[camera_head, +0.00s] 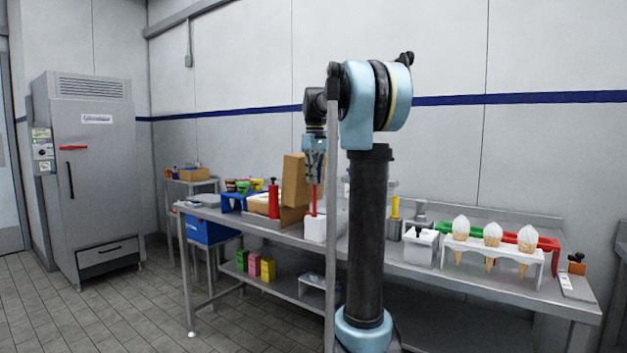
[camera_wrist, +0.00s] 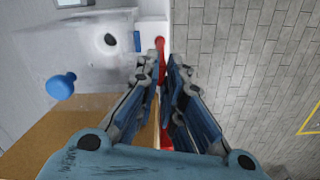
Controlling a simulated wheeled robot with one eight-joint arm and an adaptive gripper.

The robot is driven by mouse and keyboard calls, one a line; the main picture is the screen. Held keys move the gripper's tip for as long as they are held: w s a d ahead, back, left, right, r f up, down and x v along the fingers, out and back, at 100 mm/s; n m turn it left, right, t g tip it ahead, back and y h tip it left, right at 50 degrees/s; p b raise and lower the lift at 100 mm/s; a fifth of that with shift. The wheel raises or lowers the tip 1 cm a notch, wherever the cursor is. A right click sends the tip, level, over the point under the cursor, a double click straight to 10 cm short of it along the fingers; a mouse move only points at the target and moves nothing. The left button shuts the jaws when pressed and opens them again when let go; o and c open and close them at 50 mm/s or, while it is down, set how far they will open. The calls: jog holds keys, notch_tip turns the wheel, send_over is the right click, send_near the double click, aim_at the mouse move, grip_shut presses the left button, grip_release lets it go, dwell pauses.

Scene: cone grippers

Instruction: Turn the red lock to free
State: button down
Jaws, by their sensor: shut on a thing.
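A red upright lever, which I take to be the red lock (camera_head: 314,203), rises from a white block (camera_head: 316,230) on the steel bench. My gripper (camera_head: 315,180) points down from above and is shut on its upper part. In the wrist view the red lock (camera_wrist: 160,46) shows at the tips of my gripper (camera_wrist: 167,64), beside a white part. The fingers hide much of it, so its exact turn cannot be told.
A brown board (camera_head: 295,180) stands close left of my gripper, with a red bottle-like thing (camera_head: 273,200) beside it. Ice cream cones in a white rack (camera_head: 492,256) stand at the right. A grey cabinet with a red handle (camera_head: 73,148) is far left. Open floor lies in front.

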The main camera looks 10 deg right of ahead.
jog(key=shift+n, duration=1.6)
jog(key=c, duration=1.7)
grip_release()
notch_tip(320, 180, up, 12)
jog(key=shift+w, duration=0.1)
